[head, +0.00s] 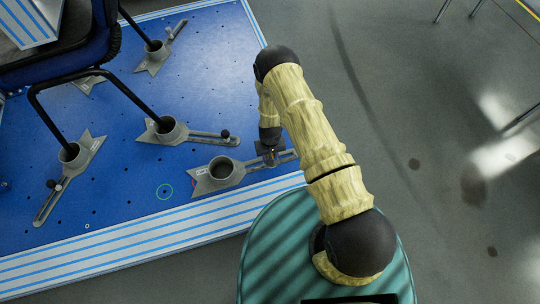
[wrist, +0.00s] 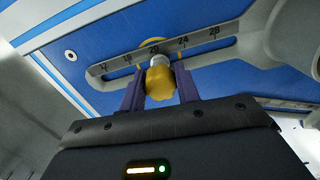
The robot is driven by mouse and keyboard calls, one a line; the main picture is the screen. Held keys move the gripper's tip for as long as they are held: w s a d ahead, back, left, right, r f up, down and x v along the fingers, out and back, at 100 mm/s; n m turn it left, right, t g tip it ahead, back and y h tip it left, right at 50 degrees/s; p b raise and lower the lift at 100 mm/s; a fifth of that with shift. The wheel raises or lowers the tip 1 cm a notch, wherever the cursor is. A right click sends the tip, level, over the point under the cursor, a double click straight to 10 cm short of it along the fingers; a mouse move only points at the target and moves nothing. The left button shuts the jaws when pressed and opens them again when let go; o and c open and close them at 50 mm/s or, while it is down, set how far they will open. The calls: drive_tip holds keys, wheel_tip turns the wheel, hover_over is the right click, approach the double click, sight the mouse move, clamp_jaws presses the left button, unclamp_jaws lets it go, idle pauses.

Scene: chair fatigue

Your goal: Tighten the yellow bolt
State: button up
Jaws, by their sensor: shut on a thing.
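The yellow bolt (wrist: 159,84) has a knobbed yellow head and sits at the slot of a grey slotted bar (wrist: 205,54) marked with numbers. My gripper (wrist: 160,90) is shut on the bolt head, with one purple finger on each side of it. In the head view my gripper (head: 270,157) is at the slotted arm of the front grey clamp (head: 215,178), and the bolt is hidden there by my arm.
The blue platform (head: 130,190) has striped edges. Other grey clamps (head: 78,155) with black knobs hold the chair's black legs (head: 125,85). The chair (head: 65,50) stands at upper left. Grey floor (head: 420,90) to the right is mostly clear.

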drive_tip(key=shift+s, duration=0.1)
drive_tip(key=m, duration=0.4)
drive_tip(key=shift+a, duration=0.1)
drive_tip(key=o, duration=1)
drive_tip(key=n+p, duration=0.1)
drive_tip(key=n, duration=0.2)
drive_tip(key=shift+n, duration=0.5)
